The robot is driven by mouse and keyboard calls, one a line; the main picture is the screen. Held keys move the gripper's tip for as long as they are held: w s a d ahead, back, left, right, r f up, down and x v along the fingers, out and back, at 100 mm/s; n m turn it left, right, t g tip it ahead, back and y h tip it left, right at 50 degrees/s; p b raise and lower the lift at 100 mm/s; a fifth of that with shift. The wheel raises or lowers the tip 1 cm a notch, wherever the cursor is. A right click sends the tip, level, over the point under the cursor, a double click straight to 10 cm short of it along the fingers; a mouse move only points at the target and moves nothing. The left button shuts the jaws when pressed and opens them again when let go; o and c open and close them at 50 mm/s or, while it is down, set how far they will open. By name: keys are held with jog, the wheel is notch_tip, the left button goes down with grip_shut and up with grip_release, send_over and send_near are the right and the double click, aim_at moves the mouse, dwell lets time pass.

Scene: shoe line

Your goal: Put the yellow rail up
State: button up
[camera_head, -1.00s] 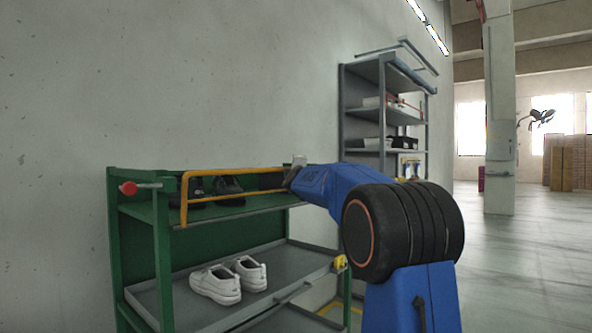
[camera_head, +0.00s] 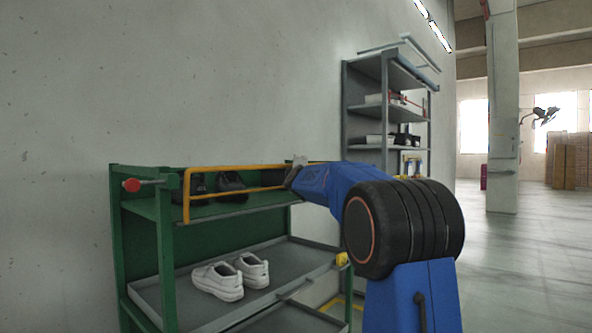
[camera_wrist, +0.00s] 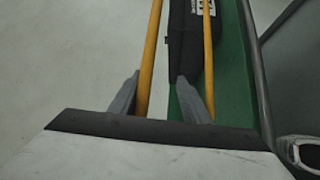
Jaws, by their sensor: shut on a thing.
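The yellow rail (camera_head: 232,167) is a frame with two long bars, standing upright along the front of the top shelf of the green rack (camera_head: 165,262). My gripper (camera_head: 295,170) is at the right part of the rail, partly hidden by my blue arm. The exact contact is hard to see. Dark shoes (camera_head: 231,183) sit on the top shelf behind the rail.
White sneakers (camera_head: 232,277) stand on the rack's lower grey tray (camera_head: 188,296). A red knob (camera_head: 131,185) sticks out at the rack's left. A grey shelf unit (camera_head: 365,120) with boxes stands beyond my arm. Open floor (camera_head: 520,260) lies to the right.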

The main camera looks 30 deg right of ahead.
jog(key=shift+a+f, duration=0.1)
jog(key=shift+f, duration=0.2)
